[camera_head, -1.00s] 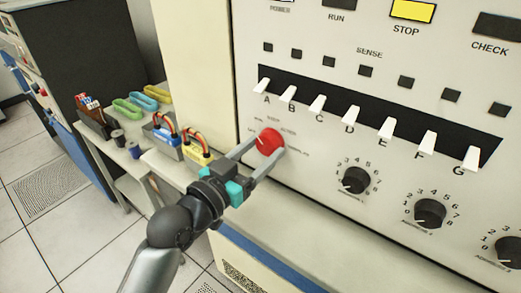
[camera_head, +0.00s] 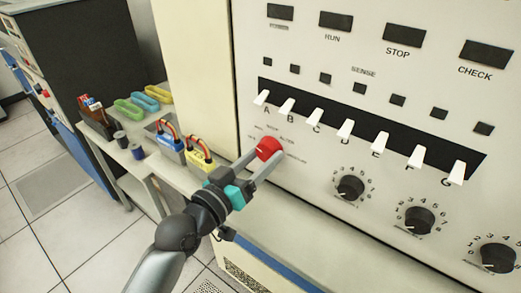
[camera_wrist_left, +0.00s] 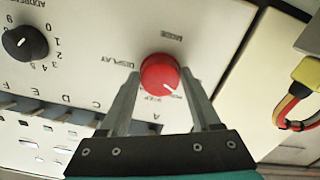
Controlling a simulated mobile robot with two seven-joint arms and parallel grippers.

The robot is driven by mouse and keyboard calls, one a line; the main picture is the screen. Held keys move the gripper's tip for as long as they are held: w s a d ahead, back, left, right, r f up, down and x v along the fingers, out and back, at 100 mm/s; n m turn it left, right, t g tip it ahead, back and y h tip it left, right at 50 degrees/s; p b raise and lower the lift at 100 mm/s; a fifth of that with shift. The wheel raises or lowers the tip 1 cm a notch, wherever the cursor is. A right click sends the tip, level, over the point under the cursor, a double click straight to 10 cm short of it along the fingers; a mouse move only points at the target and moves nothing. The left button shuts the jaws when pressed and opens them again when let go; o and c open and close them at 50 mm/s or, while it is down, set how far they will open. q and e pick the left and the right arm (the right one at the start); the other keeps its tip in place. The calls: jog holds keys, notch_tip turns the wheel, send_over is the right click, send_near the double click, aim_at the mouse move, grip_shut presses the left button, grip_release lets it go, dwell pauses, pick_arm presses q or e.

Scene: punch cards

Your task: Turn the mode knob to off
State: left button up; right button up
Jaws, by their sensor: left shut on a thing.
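The red mode knob (camera_head: 268,149) sits on the cream control panel (camera_head: 300,185), below and left of the row of lettered switches. My left gripper (camera_head: 262,160) is shut on the knob, with a finger on each side of it. My right gripper is not in view.
White lever switches (camera_head: 345,130) stick out of the panel right of the knob, with black address knobs (camera_head: 350,187) below. The STOP button (camera_head: 405,35) is dark. A side table holds blue and yellow plug boxes (camera_head: 200,155) and coloured trays (camera_head: 130,109).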

pick_arm(q)
jog(key=n+p, duration=0.1)
jog(key=n, duration=0.1)
jog(key=shift+r+n, duration=0.15)
jog(key=shift+n, duration=0.15)
jog(key=shift+n+p, duration=0.8)
jog(key=shift+n, duration=0.3)
jog(key=o, duration=1.3)
jog(key=shift+o, duration=0.2)
jog(key=b+v, duration=0.1)
jog(key=v, duration=1.4)
jog(key=shift+b, duration=0.35)
